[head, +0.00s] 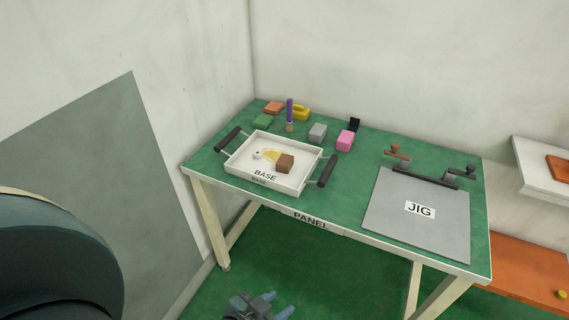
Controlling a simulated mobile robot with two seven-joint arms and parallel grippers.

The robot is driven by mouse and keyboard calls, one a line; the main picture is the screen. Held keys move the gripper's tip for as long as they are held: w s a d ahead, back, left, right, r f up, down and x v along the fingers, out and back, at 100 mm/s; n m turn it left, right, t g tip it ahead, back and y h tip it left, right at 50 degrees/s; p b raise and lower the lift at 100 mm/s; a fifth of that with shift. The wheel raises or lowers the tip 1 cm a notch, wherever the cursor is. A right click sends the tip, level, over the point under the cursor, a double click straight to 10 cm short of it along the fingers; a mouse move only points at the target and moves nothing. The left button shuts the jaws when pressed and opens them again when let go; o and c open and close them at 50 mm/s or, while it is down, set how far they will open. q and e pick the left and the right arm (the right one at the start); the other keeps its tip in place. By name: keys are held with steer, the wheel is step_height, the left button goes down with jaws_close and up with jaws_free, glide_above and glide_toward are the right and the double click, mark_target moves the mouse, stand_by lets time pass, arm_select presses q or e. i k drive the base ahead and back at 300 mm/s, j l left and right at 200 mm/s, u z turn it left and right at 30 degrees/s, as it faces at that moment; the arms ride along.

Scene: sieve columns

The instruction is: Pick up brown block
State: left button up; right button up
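The brown block (285,163) lies inside the white tray labelled BASE (290,187), right of the tray's middle. A yellow piece (271,155) and a small whitish piece (257,155) lie just left of it in the tray. My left gripper (279,304) is at the bottom edge of the head view, low in front of the table and well apart from the block. Its two bluish fingertips stand apart with nothing seen between them. My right gripper is not in view.
The tray has dark handles at its left (229,138) and right (328,171). Behind it stand a purple-topped post (290,112), a grey block (317,133) and a pink block (346,141). A grey JIG plate (415,222) covers the table's right side.

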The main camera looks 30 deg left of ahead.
mark_target(286, 162)
steer(key=i+u, duration=0.35)
steer(key=i, duration=0.15)
steer(key=i+l+u, duration=0.1)
steer(key=i+u, duration=0.2)
steer(key=i, duration=0.2)
